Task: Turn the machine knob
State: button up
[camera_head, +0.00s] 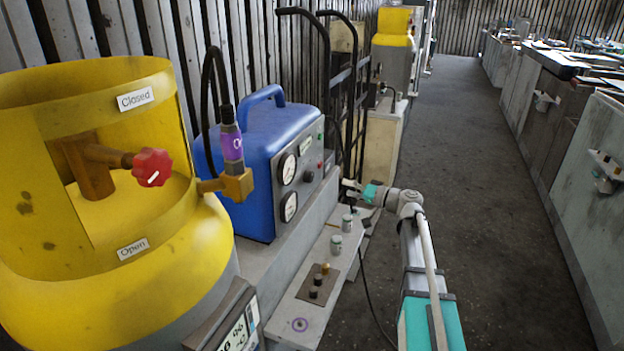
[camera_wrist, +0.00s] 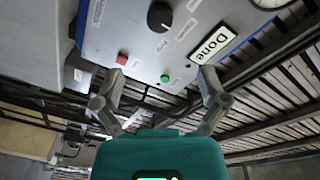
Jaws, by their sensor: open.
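The blue machine (camera_head: 262,130) stands on a bench by the wall, with a grey front panel. A black round knob (camera_head: 308,176) is on that panel; in the wrist view the black knob (camera_wrist: 160,17) is near the top, ahead of and between the fingers. My gripper (camera_head: 346,187) is in front of the panel, to the right of the knob in the head view. In the wrist view my gripper (camera_wrist: 162,72) has its two fingers wide apart with nothing between them, and it does not touch the knob.
The panel carries a red button (camera_wrist: 122,59), a green button (camera_wrist: 165,78), a "Done" label (camera_wrist: 212,45) and gauges (camera_head: 288,168). A yellow cylinder (camera_head: 110,275) with a red valve knob (camera_head: 152,167) stands at left. A hand truck (camera_head: 345,95) is behind. The floor (camera_head: 470,190) at right is clear.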

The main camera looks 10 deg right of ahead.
aim_at(312, 177)
jog(key=x, duration=1.2)
jog(key=shift+w+a, duration=0.2)
jog(key=shift+a, duration=0.05)
jog(key=c, duration=1.1)
jog(key=shift+c, duration=0.2)
jog(key=shift+m, duration=0.4)
jog(key=m+p, duration=0.1)
jog(key=m, duration=0.4)
jog(key=shift+r+h, duration=0.1)
jog(key=shift+h, duration=0.2)
jog(key=m+g+p, duration=0.1)
jog(key=m, duration=0.4)
jog(key=shift+m, duration=0.3)
